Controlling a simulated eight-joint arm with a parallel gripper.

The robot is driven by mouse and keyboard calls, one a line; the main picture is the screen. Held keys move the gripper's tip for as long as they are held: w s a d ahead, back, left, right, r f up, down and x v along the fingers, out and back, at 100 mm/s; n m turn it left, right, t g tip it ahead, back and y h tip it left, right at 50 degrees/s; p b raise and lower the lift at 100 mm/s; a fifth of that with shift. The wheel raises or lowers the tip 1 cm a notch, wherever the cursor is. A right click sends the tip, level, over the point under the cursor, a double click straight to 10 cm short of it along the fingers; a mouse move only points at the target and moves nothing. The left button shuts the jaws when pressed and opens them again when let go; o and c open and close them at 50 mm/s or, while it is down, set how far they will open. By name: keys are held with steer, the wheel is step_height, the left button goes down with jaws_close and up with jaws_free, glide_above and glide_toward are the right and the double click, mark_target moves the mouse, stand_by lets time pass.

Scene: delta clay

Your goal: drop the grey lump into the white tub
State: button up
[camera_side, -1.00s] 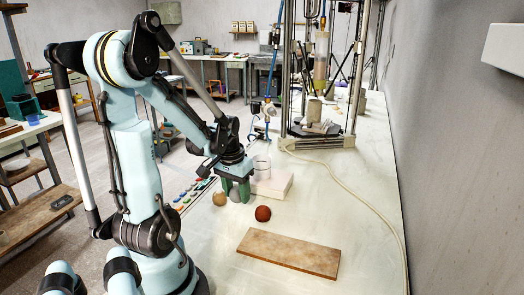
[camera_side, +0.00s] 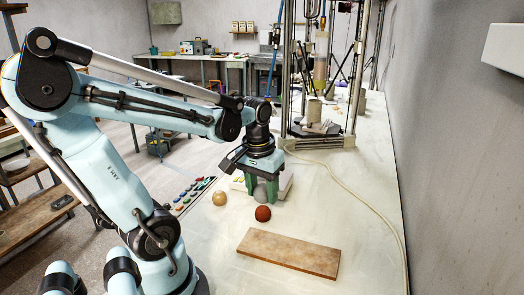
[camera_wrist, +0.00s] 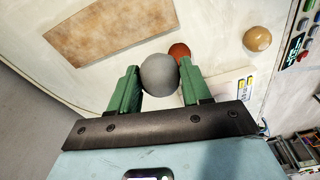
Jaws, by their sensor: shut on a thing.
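The grey lump (camera_wrist: 158,75) is a round ball held between the green fingers of my gripper (camera_wrist: 160,88) in the wrist view. In the side view the lump (camera_side: 259,193) shows between the fingers of my gripper (camera_side: 261,193), close above the bench top. A low white box-like thing (camera_side: 286,183) stands right behind my gripper there, partly covered by it. It also shows in the wrist view (camera_wrist: 226,85), beside the right finger. It may be the white tub; I cannot see an opening in it.
A dark red ball (camera_side: 263,213) lies just in front of my gripper. A tan ball (camera_side: 219,198) lies to its left. A brown board (camera_side: 290,252) lies flat nearer the camera. A pale hose (camera_side: 360,200) runs along the right. The bench between board and hose is clear.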

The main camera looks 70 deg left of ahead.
steer(key=w+a+r, duration=0.4)
steer(key=a, duration=0.5)
steer(key=w+a+r, duration=0.5)
steer(key=a, duration=0.5)
steer(key=shift+s+d+f, duration=0.1)
steer(key=shift+d+f, duration=0.05)
steer(key=shift+f, duration=2.75)
steer(key=o, duration=1.2)
steer(key=shift+c, duration=0.2)
steer(key=shift+r, duration=0.1)
step_height(320, 180, up, 12)
steer(key=s, duration=0.1)
steer(key=shift+s+d, duration=0.15)
steer(key=shift+d, duration=0.3)
